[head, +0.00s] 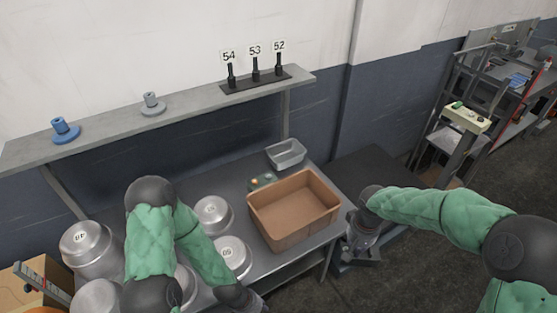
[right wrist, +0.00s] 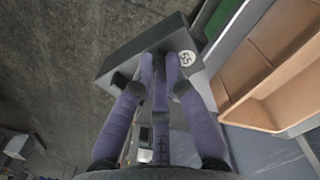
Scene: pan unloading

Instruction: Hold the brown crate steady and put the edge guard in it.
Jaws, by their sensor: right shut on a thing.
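The brown crate (head: 292,208) sits upright on the grey table, open and seemingly empty. Part of it also shows at the right of the right wrist view (right wrist: 262,75). My right gripper (head: 360,247) is just right of the crate, beyond the table edge. In the right wrist view its fingers (right wrist: 160,65) are shut on a dark grey piece with a round 55 label, which looks like the edge guard (right wrist: 125,62). The piece is apart from the crate. My left arm bends over the table's left part; its gripper (head: 256,303) is barely visible at the bottom edge, apart from the crate.
Several round metal pans (head: 213,215) stand on the table left of the crate. A small metal tray (head: 286,153) is behind it. A shelf (head: 190,98) above holds blue and grey parts and numbered posts. A machine stand (head: 462,125) is at the right.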

